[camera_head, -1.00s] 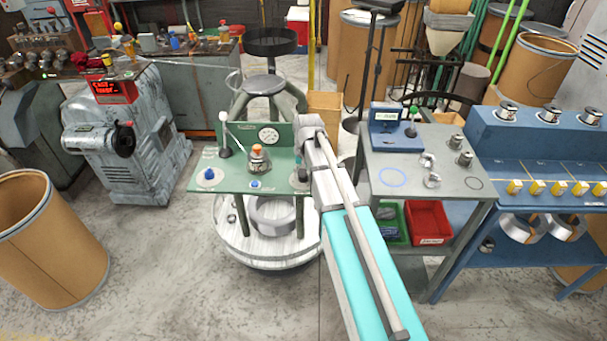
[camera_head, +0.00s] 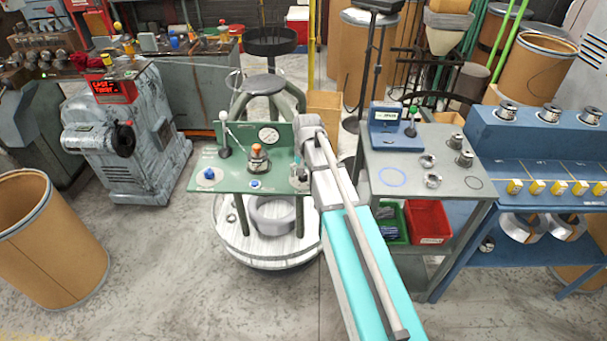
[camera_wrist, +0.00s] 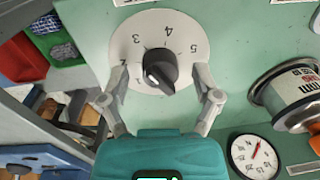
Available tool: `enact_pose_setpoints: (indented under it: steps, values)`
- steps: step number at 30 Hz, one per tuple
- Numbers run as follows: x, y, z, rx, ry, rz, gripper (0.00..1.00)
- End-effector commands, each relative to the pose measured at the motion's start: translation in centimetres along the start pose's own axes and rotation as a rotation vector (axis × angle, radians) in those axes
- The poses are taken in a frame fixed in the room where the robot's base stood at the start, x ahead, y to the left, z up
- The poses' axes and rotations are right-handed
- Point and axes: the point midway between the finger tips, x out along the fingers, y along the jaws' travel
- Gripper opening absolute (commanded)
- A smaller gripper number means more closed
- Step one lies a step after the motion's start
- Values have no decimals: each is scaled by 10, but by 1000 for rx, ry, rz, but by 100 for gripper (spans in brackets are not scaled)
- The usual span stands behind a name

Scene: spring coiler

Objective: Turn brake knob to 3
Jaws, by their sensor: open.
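The brake knob (camera_wrist: 160,70) is black with a white mark on its lower-left side. It sits on a round white dial (camera_wrist: 185,30) numbered 1 to 5, on a green panel. The 3 is at the dial's upper left; I cannot tell for sure which number the knob points at. My gripper (camera_wrist: 160,84) is open, one finger left and one right of the knob, with visible gaps. In the head view, my arm reaches the right end of the green stand (camera_head: 235,180), and my gripper and the knob are mostly hidden there.
An orange-topped can (camera_wrist: 295,95) and a pressure gauge (camera_wrist: 253,157) are close on the right in the wrist view. A grey cart (camera_head: 395,160) with red (camera_head: 428,222) and green bins stands right of my arm. A lever (camera_head: 223,135) rises at the stand's left.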

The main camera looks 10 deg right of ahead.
Motion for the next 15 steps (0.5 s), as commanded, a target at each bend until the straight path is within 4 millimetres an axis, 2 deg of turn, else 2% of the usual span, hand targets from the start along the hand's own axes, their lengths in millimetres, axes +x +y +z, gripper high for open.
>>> enact_pose_setpoints:
  steps: [15]
  values:
    - [0, 0, -1, -62, -3, 0, 81]
